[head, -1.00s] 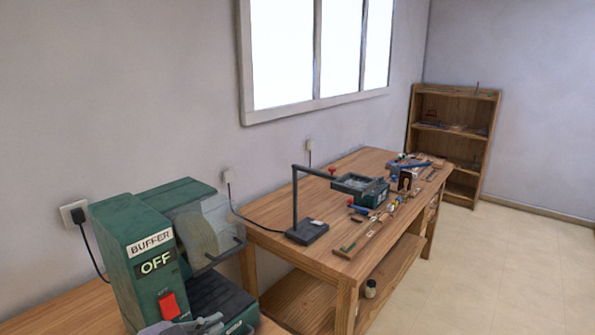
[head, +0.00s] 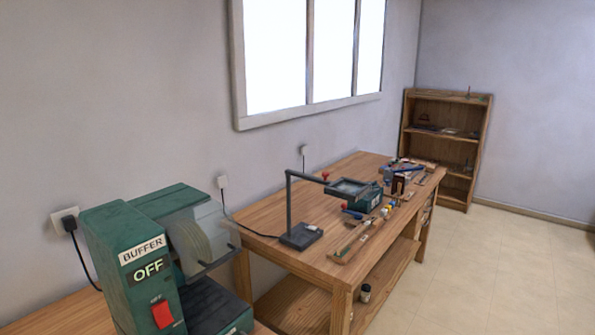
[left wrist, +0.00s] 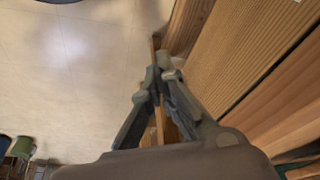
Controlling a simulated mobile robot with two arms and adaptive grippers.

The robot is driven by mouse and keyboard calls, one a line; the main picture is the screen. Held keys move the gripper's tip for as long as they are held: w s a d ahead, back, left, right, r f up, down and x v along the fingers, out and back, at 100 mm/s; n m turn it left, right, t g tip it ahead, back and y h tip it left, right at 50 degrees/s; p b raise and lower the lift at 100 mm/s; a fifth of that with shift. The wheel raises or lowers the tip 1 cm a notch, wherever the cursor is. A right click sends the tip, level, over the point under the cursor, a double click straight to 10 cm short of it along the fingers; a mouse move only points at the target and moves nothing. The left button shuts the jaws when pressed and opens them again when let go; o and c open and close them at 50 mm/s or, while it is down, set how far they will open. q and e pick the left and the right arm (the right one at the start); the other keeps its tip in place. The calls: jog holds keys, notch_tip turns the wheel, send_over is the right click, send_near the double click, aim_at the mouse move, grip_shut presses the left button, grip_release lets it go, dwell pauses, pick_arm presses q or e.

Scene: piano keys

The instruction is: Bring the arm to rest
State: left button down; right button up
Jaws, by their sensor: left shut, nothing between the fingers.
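My left gripper (left wrist: 158,80) shows in the left wrist view. Its two grey fingers come together at the tips, shut with nothing between them. It is over the pale floor (left wrist: 70,50), beside wooden boards (left wrist: 245,60) at the right of that view. I cannot tell whether it touches the wood. Neither gripper shows in the head view now. The green buffer machine (head: 112,235) stands on a wooden surface at the lower left, with a label reading OFF and a red switch (head: 162,314).
A wooden workbench (head: 270,222) along the wall holds a lamp-like stand (head: 300,237), a green box (head: 366,198) and several small tools. A wooden shelf (head: 448,98) stands in the far corner. The floor (head: 470,275) at the right is clear.

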pick_arm(q)
jog(key=s+f+g, duration=0.1)
jog(key=s+f, duration=0.1)
jog(key=f, duration=0.8)
jog(key=s+f, duration=0.2)
jog(key=f, duration=0.8)
jog(key=s+a+f+g, duration=0.1)
jog(key=s+a+f, duration=0.2)
jog(key=s+f, duration=1)
jog(key=s, duration=0.3)
jog(key=shift+f, duration=0.15)
jog(key=c, duration=2.3)
grip_release()
jog(key=shift+a, duration=0.1)
